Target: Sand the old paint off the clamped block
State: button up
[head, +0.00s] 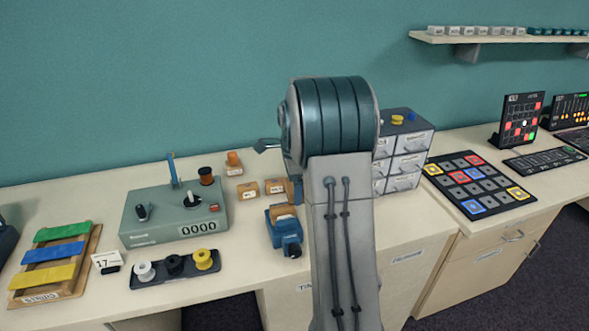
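A blue vise (287,240) stands on the bench just left of my arm. A small block with an orange-brown top (282,211) sits in its jaws; paint on it is too small to make out. Two small tan blocks with pale labels, one on the left (247,191) and one on the right (275,187), lie behind the vise. An orange-topped piece (233,162) stands farther back. My arm rises in front of the bench. A blue-grey part sticks out left of its teal joint, but I cannot tell whether it is a fingertip; the gripper is otherwise hidden.
A green-grey counter box (175,214) reading 0000, a spool tray (176,268) and a rack of coloured bars (54,262) stand left. A drawer cabinet (404,150) and a button pad (478,183) stand right. Bare bench shows between counter box and vise.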

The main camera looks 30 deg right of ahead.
jog(key=shift+r+p, duration=1)
jog(key=shift+r, duration=0.8)
